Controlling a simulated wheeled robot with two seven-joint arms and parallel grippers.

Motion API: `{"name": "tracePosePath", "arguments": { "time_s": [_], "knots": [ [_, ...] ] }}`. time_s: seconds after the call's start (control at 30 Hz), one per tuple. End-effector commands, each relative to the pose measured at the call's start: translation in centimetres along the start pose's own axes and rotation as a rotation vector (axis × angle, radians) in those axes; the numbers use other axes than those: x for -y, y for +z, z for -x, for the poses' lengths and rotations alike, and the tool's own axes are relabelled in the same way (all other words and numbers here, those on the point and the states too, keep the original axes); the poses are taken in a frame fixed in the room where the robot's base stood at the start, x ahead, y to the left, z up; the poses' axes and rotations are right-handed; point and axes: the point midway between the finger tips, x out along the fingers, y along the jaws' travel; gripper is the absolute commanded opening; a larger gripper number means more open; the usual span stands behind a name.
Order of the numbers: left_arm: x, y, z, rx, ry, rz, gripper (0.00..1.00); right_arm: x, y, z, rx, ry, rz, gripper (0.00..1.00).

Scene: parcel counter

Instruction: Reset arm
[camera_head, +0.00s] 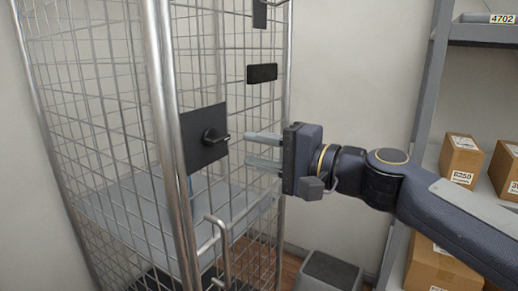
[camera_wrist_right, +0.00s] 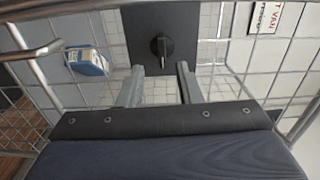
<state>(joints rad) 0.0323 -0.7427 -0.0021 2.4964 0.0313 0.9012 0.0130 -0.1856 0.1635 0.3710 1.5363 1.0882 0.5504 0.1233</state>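My right gripper (camera_head: 262,150) is in the middle of the head view, its arm coming in from the right. Its two fingers are apart with nothing between them, pointing left at the wire cage trolley (camera_head: 165,120). A black plate with a dark turn latch (camera_head: 214,137) is on the cage just left of the fingertips. In the right wrist view the open gripper (camera_wrist_right: 160,83) has the latch (camera_wrist_right: 162,50) ahead of it, between and beyond the fingertips. The fingers look apart from the latch. My left gripper is not in view.
Shelves (camera_head: 425,100) with cardboard boxes (camera_head: 460,158) stand at the right. A grey bin (camera_head: 328,272) is on the floor below my right arm. A cage handle bar (camera_head: 222,250) stands below the latch. In the right wrist view a blue and white object (camera_wrist_right: 88,61) lies at the left.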

Motion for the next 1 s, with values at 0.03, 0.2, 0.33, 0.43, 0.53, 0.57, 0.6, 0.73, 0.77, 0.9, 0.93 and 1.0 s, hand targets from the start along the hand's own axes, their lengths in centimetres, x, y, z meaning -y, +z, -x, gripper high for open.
{"name": "tracePosePath", "arguments": {
  "time_s": [0.03,0.2,0.33,0.43,0.53,0.57,0.6,0.73,0.77,0.9,0.93,1.0],
  "knots": [
    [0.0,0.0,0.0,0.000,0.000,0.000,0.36,-0.5,0.0,0.6,-0.007,0.017,0.020,0.32],
    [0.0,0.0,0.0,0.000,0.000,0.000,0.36,-5.7,0.8,6.3,-0.052,0.205,0.191,0.32],
    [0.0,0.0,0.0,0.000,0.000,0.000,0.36,-12.5,1.9,13.3,-0.088,0.435,0.334,0.32],
    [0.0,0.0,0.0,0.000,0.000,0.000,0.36,-17.5,3.1,18.5,-0.098,0.600,0.402,0.32],
    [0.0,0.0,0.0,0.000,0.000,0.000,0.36,-21.5,4.6,22.5,-0.097,0.729,0.440,0.32],
    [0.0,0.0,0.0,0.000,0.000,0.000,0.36,-22.6,5.0,23.6,-0.095,0.762,0.447,0.32],
    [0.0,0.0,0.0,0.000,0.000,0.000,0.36,-23.9,5.6,24.8,-0.093,0.802,0.453,0.32],
    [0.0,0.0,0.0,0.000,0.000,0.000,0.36,-27.6,7.5,28.3,-0.080,0.915,0.470,0.32],
    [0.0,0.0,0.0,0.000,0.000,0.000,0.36,-28.4,7.9,29.0,-0.077,0.939,0.472,0.32],
    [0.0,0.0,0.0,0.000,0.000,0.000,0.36,-31.9,10.1,31.9,-0.056,1.039,0.477,0.32],
    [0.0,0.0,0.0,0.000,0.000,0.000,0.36,-32.6,10.5,32.5,-0.050,1.060,0.477,0.32],
    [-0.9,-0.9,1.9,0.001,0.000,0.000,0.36,-30.5,10.6,32.8,-0.046,1.071,0.479,0.32]
  ]
}}
